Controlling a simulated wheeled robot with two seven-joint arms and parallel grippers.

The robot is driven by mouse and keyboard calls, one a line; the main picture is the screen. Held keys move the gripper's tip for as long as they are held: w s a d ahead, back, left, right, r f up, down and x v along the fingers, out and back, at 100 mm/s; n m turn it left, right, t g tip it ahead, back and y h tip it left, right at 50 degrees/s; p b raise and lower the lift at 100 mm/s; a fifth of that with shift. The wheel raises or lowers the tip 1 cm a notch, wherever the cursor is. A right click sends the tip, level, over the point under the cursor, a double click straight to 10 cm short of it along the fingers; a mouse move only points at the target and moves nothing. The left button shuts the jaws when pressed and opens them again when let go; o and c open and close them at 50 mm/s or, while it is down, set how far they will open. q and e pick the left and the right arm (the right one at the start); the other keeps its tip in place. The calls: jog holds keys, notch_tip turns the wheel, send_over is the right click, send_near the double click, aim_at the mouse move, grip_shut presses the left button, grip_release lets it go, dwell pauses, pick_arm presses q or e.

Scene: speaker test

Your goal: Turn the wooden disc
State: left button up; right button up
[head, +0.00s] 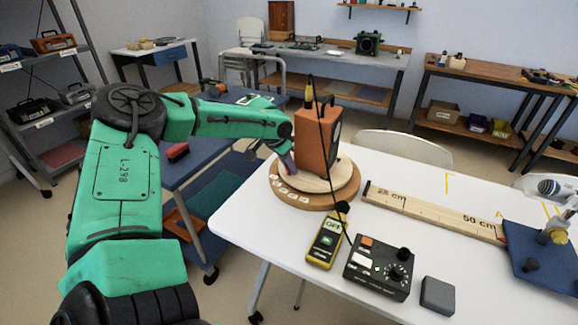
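The wooden disc (313,184) is a pale round turntable on a wider, darker wooden base (323,204). It sits at the left end of the white table, with small white labels along the base's front left rim. An orange box-shaped speaker (311,140) stands upright on the disc. My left gripper (287,163) is at the left edge of the disc, close beside the speaker. Its fingers are small and partly hidden, so I cannot tell whether they are open or shut, or whether they touch the disc. My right gripper is not in view.
A yellow meter (325,240), a black control box (379,267) and a dark grey block (437,296) lie in front of the disc. A wooden ruler (430,211) runs right towards a blue mat (537,262). A black cable passes before the speaker.

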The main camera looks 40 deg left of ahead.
pick_arm(q)
grip_shut()
dwell(1.1)
